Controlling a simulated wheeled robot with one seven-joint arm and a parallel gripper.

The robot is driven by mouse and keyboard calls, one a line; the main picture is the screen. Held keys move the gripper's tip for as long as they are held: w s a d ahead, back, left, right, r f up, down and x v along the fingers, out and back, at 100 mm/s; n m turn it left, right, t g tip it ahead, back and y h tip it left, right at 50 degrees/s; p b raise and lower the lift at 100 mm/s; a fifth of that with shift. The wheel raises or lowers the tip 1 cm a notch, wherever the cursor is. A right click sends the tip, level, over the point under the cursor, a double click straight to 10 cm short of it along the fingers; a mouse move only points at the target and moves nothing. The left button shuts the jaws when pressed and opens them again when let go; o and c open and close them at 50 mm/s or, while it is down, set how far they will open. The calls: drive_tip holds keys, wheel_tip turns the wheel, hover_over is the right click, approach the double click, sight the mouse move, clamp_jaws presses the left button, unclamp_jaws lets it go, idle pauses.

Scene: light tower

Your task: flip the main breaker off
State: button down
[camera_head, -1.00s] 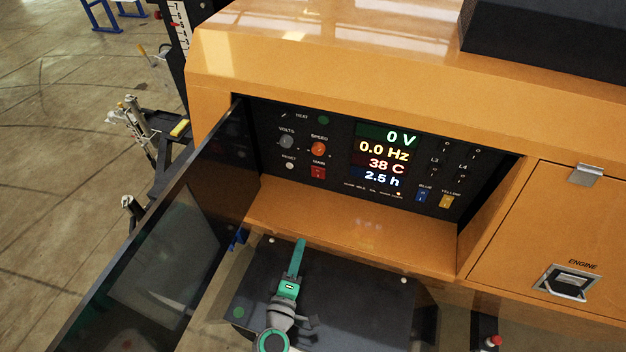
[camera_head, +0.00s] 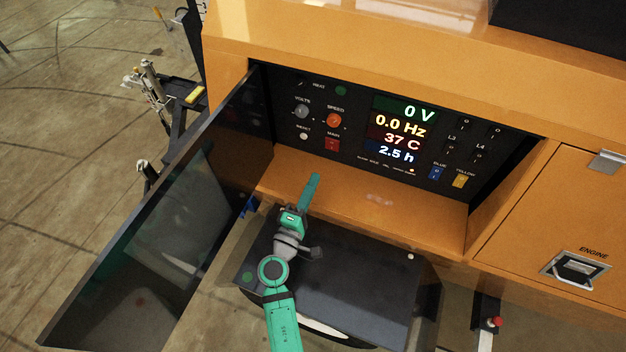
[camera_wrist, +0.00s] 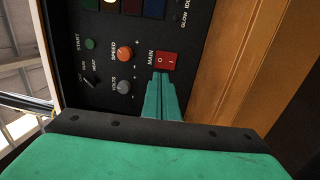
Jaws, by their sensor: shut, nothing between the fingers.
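The main breaker is a red rocker switch (camera_head: 332,144) labelled MAIN, low on the black control panel (camera_head: 352,130). In the wrist view the red rocker (camera_wrist: 166,61) shows the marks O and I, just beyond my fingertips. My green gripper (camera_head: 314,178) is shut and empty, pointing up toward the panel from below the rocker. In the wrist view the shut fingers (camera_wrist: 160,78) end just below the rocker's lower edge; I cannot tell whether they touch it. In the head view there is a visible gap between fingertips and rocker.
Orange speed knob (camera_head: 334,120) and grey volts knob (camera_head: 302,111) sit close beside the rocker. The lit display (camera_head: 398,128) reads 0 V. A dark open door (camera_head: 165,205) stands at left. An orange ledge (camera_head: 370,200) runs below the panel.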

sight(331, 142)
drive_tip(key=x, duration=1.1)
drive_tip(key=shift+w, duration=0.2)
drive_tip(key=shift+r, duration=0.1)
drive_tip(key=shift+w+r, duration=0.1)
drive_tip(key=shift+w, duration=0.05)
drive_tip(key=shift+d, duration=0.1)
drive_tip(key=s+a, duration=0.2)
drive_tip(key=shift+s+r, duration=0.1)
drive_tip(key=shift+s, duration=0.25)
drive_tip(key=s+a+r, duration=0.1)
drive_tip(key=s+a, duration=0.1)
drive_tip(key=s, duration=0.8)
drive_tip(key=shift+s+a+r, duration=0.2)
